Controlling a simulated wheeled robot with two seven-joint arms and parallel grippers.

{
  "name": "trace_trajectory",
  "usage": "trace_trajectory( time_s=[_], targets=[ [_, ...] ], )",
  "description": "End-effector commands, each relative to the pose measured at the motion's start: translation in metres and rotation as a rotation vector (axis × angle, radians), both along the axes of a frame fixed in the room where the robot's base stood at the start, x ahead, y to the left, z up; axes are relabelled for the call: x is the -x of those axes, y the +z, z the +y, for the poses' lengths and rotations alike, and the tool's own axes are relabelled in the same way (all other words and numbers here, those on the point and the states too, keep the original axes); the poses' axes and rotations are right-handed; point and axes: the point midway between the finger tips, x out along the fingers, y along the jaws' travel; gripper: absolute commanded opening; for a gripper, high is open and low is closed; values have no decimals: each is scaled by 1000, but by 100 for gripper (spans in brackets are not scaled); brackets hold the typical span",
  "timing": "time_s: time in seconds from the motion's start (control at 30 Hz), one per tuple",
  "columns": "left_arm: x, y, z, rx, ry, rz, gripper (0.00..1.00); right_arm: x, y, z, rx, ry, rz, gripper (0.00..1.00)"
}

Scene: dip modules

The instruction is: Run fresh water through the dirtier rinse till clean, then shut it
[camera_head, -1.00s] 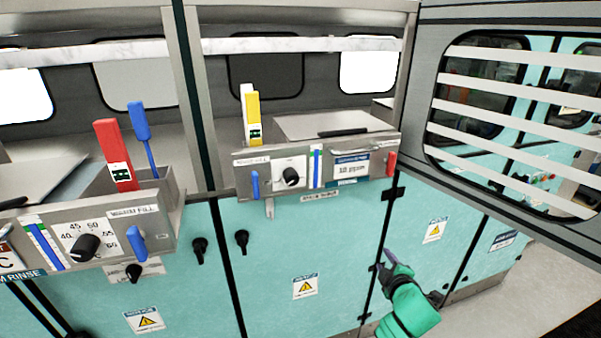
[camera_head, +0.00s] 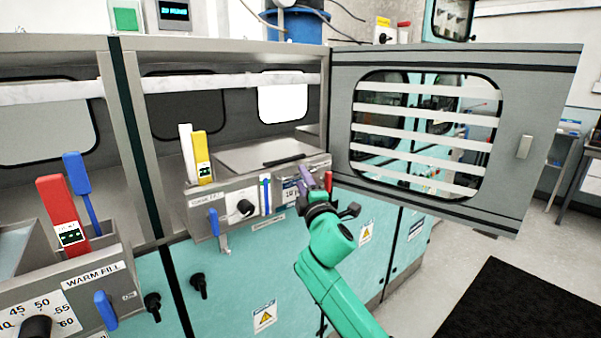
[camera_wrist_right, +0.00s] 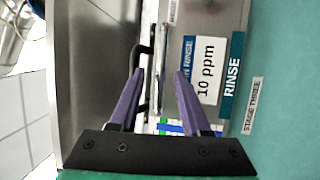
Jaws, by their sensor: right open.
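The stage three rinse panel (camera_head: 232,222) is steel, with a black knob (camera_head: 246,207), a blue fill lever (camera_head: 213,222) and a blue-and-white level gauge (camera_head: 265,196). A yellow handle (camera_head: 200,158) stands up behind its left end. Its display label (camera_wrist_right: 207,75) reads 10 ppm in the right wrist view. A flat lid (camera_head: 250,155) with a dark bar handle (camera_head: 285,160) lies behind the panel. My right gripper (camera_head: 317,180) is open and empty, with purple fingers in front of the panel's right end, beside a red tab (camera_head: 329,181). My left gripper is not in view.
A slatted grey door (camera_head: 520,100) stands open at right. A black mat (camera_head: 490,305) lies on the floor.

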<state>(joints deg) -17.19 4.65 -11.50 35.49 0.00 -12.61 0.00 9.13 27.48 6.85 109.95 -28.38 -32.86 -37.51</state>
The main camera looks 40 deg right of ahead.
Motion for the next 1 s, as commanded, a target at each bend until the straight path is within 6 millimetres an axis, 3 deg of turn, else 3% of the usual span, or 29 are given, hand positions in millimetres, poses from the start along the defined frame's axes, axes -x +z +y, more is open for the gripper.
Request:
trace_trajectory(
  time_s=[0.13, 0.37, 0.5, 1.0],
  targets=[
    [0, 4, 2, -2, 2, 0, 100, -13, 2, -6, 0, 1, 1, 47],
    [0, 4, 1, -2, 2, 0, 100, -15, 2, -6, 0, 1, 1, 47],
    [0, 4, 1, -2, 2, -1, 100, -15, 2, -6, 0, 1, 1, 0],
    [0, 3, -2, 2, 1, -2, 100, -14, 2, -6, 0, 1, 1, 0]
  ],
)
